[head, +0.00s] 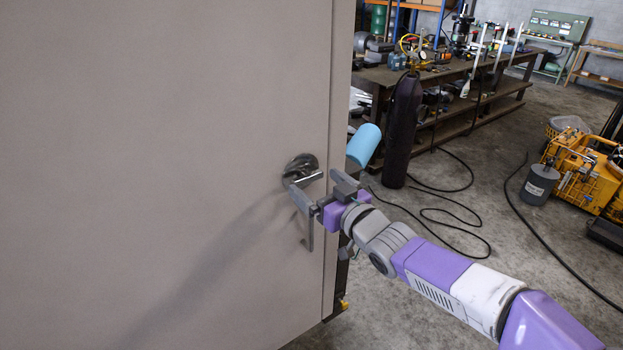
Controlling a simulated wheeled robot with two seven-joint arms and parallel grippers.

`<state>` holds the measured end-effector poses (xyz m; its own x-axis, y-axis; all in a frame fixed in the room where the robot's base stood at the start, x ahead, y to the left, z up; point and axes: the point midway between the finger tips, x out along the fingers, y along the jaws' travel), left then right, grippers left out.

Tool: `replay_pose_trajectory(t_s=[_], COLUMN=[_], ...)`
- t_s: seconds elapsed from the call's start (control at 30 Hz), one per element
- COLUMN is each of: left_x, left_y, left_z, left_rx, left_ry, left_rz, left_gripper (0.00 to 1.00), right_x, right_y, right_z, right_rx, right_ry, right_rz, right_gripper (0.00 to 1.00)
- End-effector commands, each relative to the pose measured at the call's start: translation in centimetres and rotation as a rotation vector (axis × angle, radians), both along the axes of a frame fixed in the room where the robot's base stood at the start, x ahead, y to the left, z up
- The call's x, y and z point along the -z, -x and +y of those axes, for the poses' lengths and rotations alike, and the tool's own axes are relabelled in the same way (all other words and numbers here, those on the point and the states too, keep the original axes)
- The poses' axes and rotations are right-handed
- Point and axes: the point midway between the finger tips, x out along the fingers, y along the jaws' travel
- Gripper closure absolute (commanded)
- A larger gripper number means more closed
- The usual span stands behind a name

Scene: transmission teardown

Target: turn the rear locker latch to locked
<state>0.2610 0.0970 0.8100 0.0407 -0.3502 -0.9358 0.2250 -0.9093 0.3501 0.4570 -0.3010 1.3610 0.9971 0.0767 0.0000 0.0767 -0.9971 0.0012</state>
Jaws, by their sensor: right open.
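The locker door (170,130) is a large flat grey-beige panel filling the left of the head view. Its latch (300,166) is a round dark metal rosette with a short bright bar pointing right, near the door's right edge. My right gripper (324,190) is open just below and in front of the latch, with its fingers around or beside the bar. I cannot tell whether they touch it. A thin grey piece hangs down below the fingers; I cannot tell whether it belongs to the latch or the gripper. My left gripper is not in view.
A light blue cylinder (363,145) shows just behind the door edge. A dark gas cylinder (403,130) stands beyond it, by a cluttered workbench (450,75). Black hoses (455,215) lie on the concrete floor. Yellow equipment (578,170) stands at the right.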

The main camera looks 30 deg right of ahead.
Motion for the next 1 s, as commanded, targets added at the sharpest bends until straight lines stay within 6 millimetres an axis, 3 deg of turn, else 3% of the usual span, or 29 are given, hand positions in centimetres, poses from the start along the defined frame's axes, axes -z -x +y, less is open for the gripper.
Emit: replay_pose_trajectory(t_s=[0.23,0.57,0.9,1.0], left_x=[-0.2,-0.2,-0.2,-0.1], left_y=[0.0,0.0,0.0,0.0], left_z=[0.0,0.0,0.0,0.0], left_rx=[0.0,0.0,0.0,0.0], left_ry=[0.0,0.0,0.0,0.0], left_rz=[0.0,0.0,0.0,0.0], left_gripper=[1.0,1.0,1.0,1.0], right_x=[0.0,0.0,0.0,0.0], right_y=[-2.4,-2.7,-2.7,-2.7], right_z=[0.2,0.2,0.2,0.2], right_rx=[0.0,0.001,0.001,0.001], right_ry=[0.0,0.0,0.0,0.002], right_rz=[0.001,0.0,0.0,0.0], right_gripper=[0.0,0.0,0.5,0.5])
